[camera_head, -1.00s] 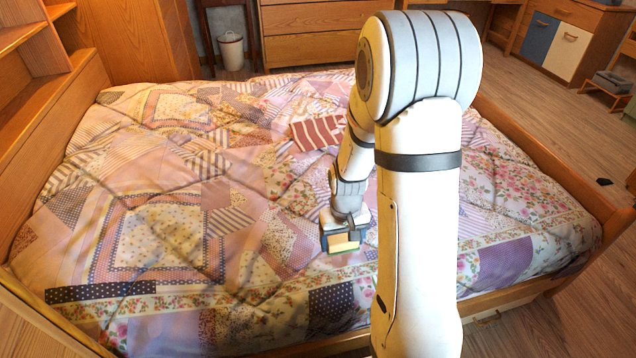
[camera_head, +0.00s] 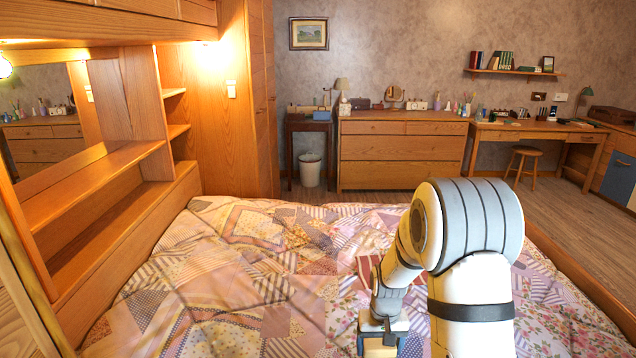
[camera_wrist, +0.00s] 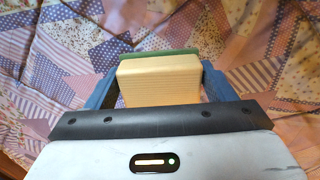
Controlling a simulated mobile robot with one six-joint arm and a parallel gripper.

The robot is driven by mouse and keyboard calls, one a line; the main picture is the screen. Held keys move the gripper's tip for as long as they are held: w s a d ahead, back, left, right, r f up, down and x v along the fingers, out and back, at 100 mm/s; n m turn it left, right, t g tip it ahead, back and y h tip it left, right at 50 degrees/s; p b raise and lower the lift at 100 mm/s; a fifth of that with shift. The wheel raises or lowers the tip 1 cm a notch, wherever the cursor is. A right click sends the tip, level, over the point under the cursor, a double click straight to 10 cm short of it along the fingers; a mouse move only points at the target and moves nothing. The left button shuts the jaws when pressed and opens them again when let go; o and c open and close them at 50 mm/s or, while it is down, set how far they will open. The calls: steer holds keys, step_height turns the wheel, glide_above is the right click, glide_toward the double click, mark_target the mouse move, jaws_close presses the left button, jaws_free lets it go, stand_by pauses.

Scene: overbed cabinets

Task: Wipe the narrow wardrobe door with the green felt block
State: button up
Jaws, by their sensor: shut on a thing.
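The green felt block (camera_wrist: 158,88) has a pale wooden body with a green felt layer along its far edge in the wrist view. My gripper (camera_wrist: 160,76) is shut on it, with a blue finger on each side. In the head view my gripper (camera_head: 383,334) is low in the picture, over the bed, and the block's wooden part (camera_head: 377,348) shows below it. A tall, narrow wooden wardrobe door (camera_head: 262,100) stands at the far left corner beyond the bed. It appears closed, well away from my gripper.
The bed with a patchwork quilt (camera_head: 235,260) fills the foreground. Wooden shelves (camera_head: 100,190) and a mirror line the left. A white bin (camera_head: 310,170), a chest of drawers (camera_head: 400,160) and a desk (camera_head: 540,131) stand along the back wall. Floor (camera_head: 560,200) is open at right.

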mark_target(381, 349)
steer(key=r+p, duration=0.2)
steer(key=p, duration=0.1)
steer(key=shift+s+r, duration=0.3)
steer(key=shift+s, duration=0.05)
steer(key=shift+s+r+p, duration=0.25)
steer(key=shift+s+p, duration=0.05)
steer(key=shift+p, duration=0.95)
steer(key=shift+f, duration=0.15)
steer(key=shift+f+b, duration=0.15)
steer(key=shift+b, duration=0.15)
steer(key=s+d+f+b, duration=0.1)
steer(key=s+f+b, duration=0.1)
steer(key=f+b, duration=0.5)
steer(key=s+d+f+b, duration=0.1)
steer(key=s+f+b, duration=0.2)
steer(key=f+b, duration=0.5)
steer(key=s+d+f+b, duration=0.2)
steer(key=f+b, duration=0.6)
steer(key=b, duration=0.8)
steer(key=shift+s+f+b, duration=0.2)
steer(key=shift+s+b, duration=0.1)
steer(key=shift+s, duration=0.25)
